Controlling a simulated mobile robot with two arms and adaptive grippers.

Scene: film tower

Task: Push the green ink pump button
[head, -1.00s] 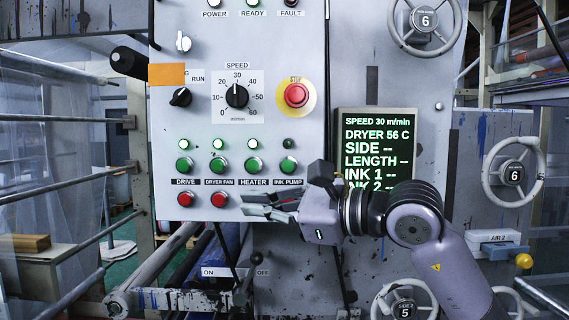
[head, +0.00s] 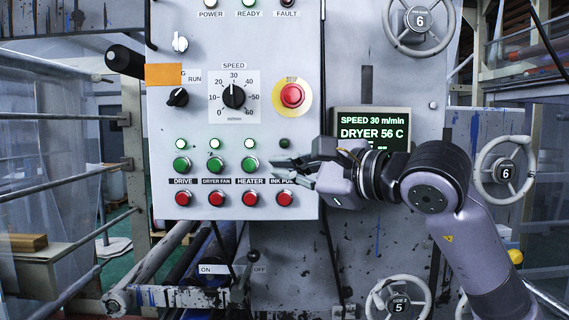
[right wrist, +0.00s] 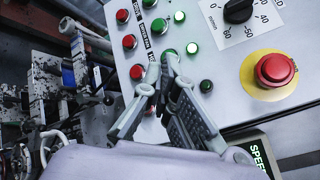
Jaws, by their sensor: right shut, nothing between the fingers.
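My right gripper (head: 276,163) is in front of the lower right of the grey control panel (head: 215,125), at the height of the green button row. Its fingers are shut and empty. They cover the green ink pump button in the head view; contact cannot be told. The dark ink pump lamp (head: 284,142) shows just above, and the red ink pump button (head: 285,198) below. In the right wrist view, the fingers (right wrist: 165,68) reach over the panel between the dark ink pump lamp (right wrist: 206,86) and the red ink pump button (right wrist: 136,72). The left gripper is not in view.
The green heater button (head: 250,164) is close left of the fingertips, under a lit lamp. The red stop button (head: 292,95) on a yellow disc is above. The display screen (head: 372,124) is partly behind my right arm. Handwheels (head: 506,172) stand further right.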

